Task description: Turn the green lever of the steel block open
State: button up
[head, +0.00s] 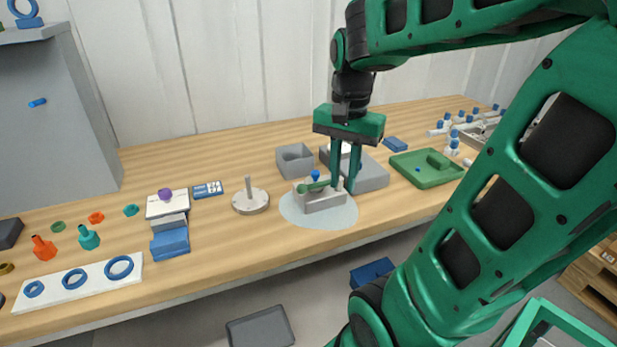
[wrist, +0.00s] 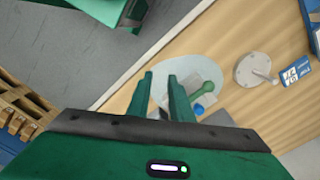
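The steel block (head: 322,203) stands on a pale round disc (head: 345,218) near the table's front edge. Its green lever (head: 313,187) lies across the top, with a blue knob (head: 315,175) beside it. In the wrist view the lever (wrist: 204,94) has a round green end, and the blue knob (wrist: 198,109) is close by. My gripper (head: 345,188) points down at the right end of the block. Its fingers (wrist: 160,76) are apart with no object clearly between them. The lever's round end is outside the fingers. Part of the block is hidden behind a finger.
A grey open box (head: 295,160) and a grey block (head: 370,175) stand behind the steel block. A round base with an upright pin (head: 250,200) is to the left. A green tray (head: 428,175) is to the right.

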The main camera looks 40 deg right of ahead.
aim_at(310, 185)
jog(key=w+r+m, duration=0.4)
jog(key=w+m, duration=0.4)
jog(key=w, duration=0.3)
notch_tip(310, 185, down, 10)
jog(key=shift+d+f, duration=0.1)
jog(key=shift+f, duration=0.1)
jog(key=shift+w, duration=0.1)
grip_shut()
